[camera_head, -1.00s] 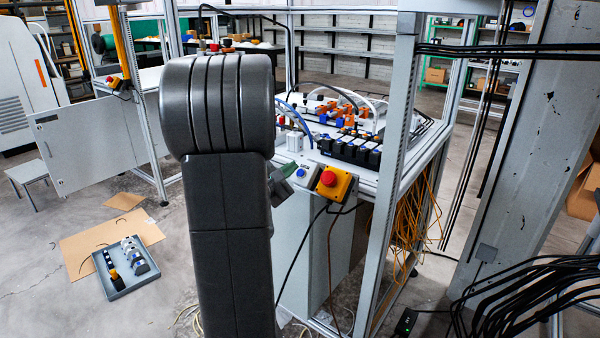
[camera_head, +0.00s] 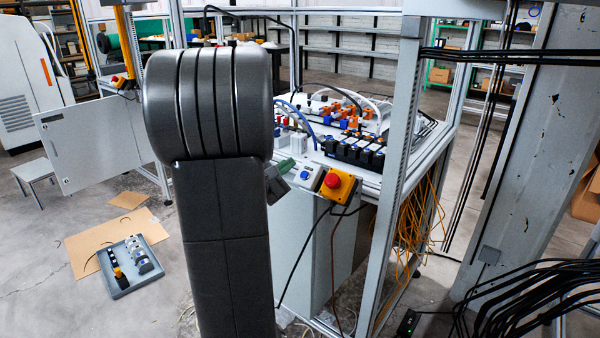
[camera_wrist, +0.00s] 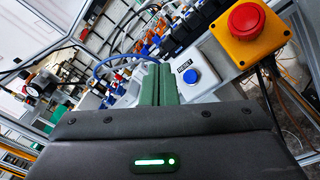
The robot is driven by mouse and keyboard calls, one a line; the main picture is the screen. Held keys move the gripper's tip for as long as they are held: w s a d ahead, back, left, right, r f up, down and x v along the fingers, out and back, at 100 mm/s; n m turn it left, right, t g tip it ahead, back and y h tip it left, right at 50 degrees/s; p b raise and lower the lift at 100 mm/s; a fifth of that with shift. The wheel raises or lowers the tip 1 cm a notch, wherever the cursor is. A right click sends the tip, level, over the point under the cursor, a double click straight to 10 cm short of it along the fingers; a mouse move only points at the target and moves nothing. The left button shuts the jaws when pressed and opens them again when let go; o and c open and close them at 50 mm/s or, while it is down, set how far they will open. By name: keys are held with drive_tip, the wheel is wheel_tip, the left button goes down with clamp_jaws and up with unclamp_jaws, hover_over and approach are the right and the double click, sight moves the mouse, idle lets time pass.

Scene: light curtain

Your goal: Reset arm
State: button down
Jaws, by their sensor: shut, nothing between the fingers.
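My arm stands large in the middle of the head view and hides part of the workbench. My gripper (camera_wrist: 159,84) shows in the wrist view as two green fingers, shut together with nothing between them. In the head view only a bit of it (camera_head: 282,176) shows past the right side of my arm. A grey box with a blue reset button (camera_wrist: 192,76) is just right of the fingertips in the wrist view. A yellow box with a red emergency button (camera_head: 338,185) is right of it on the bench edge. I cannot tell whether the fingers touch anything.
The bench frame (camera_head: 397,150) has an upright post right of the buttons. Black cables (camera_head: 530,295) crowd the lower right, beside a grey column (camera_head: 530,170). A tray with parts (camera_head: 122,285) lies on cardboard on the floor at left.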

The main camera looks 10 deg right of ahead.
sight(304, 174)
drive_tip(key=d+p, duration=0.1)
drive_tip(key=p, duration=0.2)
drive_tip(key=shift+w+f, duration=0.4)
drive_tip(key=shift+p, duration=0.8)
drive_tip(key=s+a+r, duration=0.1)
drive_tip(key=s+a+r+p, duration=0.1)
drive_tip(key=a+r, duration=0.1)
drive_tip(key=shift+s+a+r, duration=0.1)
drive_tip(key=shift+s+r, duration=0.15)
drive_tip(key=w+d+f+b, duration=0.2)
drive_tip(key=d+f+b, duration=0.1)
drive_tip(key=b, duration=0.3)
drive_tip(key=shift+w+f, duration=0.3)
drive_tip(key=shift+f, duration=0.45)
